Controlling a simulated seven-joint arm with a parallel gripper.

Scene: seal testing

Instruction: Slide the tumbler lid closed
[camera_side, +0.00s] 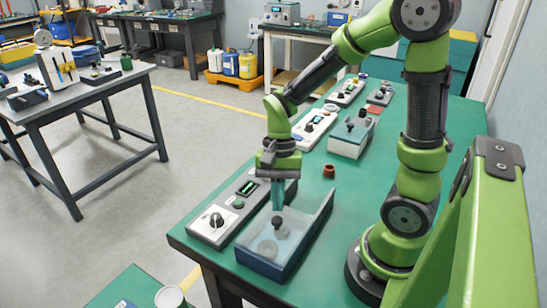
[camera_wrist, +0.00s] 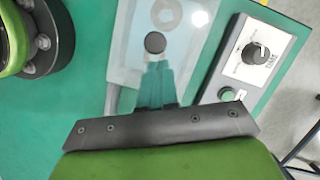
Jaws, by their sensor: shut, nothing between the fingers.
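The tumbler is a blue-grey open-topped box (camera_side: 286,263) near the front edge of the green bench. Its translucent lid (camera_side: 262,232) carries a dark round knob (camera_side: 280,223); a pale round shape shows through the lid. In the wrist view the lid (camera_wrist: 186,55) and the black knob (camera_wrist: 155,43) lie just beyond my fingertips. My gripper (camera_side: 277,207) points down over the box, with its teal fingers together and empty, close behind the knob. The wrist view also shows the fingers (camera_wrist: 157,72) near the knob; I cannot tell whether they touch it.
A control box with a dial (camera_side: 217,220) and a lit display stands close along the left side of the tumbler. A small brown cup (camera_side: 329,171) and a white unit with black knobs (camera_side: 351,137) stand farther back. The bench right of the tumbler is clear.

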